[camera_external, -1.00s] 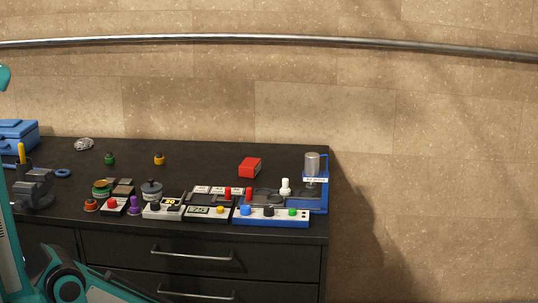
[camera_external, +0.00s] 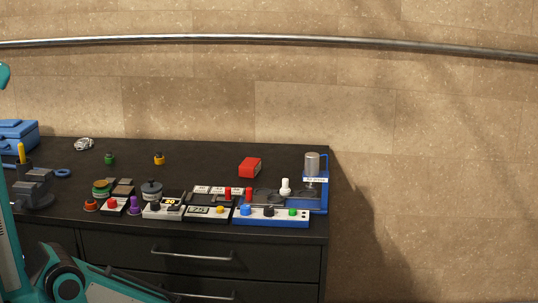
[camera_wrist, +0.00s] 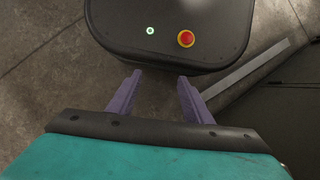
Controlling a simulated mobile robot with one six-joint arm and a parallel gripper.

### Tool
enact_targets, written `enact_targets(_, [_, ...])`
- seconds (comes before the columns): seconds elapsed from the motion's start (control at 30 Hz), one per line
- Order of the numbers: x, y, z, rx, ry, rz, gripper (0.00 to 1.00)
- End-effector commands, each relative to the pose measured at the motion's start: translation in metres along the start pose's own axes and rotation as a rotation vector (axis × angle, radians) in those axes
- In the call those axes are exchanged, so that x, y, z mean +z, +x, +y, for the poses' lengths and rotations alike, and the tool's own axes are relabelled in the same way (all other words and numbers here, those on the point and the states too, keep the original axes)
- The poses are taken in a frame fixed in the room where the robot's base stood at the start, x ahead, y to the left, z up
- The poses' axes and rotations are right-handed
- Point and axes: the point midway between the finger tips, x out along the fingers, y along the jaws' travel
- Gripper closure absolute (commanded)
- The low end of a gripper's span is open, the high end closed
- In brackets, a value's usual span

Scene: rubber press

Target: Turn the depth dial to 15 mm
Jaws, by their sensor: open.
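My gripper (camera_wrist: 158,82) shows in the wrist view with its two purple fingers apart and nothing between them. It points at the floor area, away from the bench top. I cannot make out the gripper in the external view. Another black knob (camera_external: 155,207) sits on a white box further left. Depth markings are too small to read.
The dark bench (camera_external: 210,155) has drawers with metal handles below. Left of the press are a box with a display (camera_external: 198,210), a purple knob (camera_external: 135,205) and a red button (camera_external: 112,203). A red block (camera_external: 250,167) lies behind. The back of the bench is mostly clear.

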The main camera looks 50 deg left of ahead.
Motion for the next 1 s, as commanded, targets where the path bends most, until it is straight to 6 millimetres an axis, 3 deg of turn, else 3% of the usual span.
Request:
enact_targets(0.5, [-0.082,-0.13,0.036,0.069,-0.165,0.13,0.54])
enact_targets(1.0, [-0.134,-0.272,0.076,0.164,-0.309,0.235,0.54])
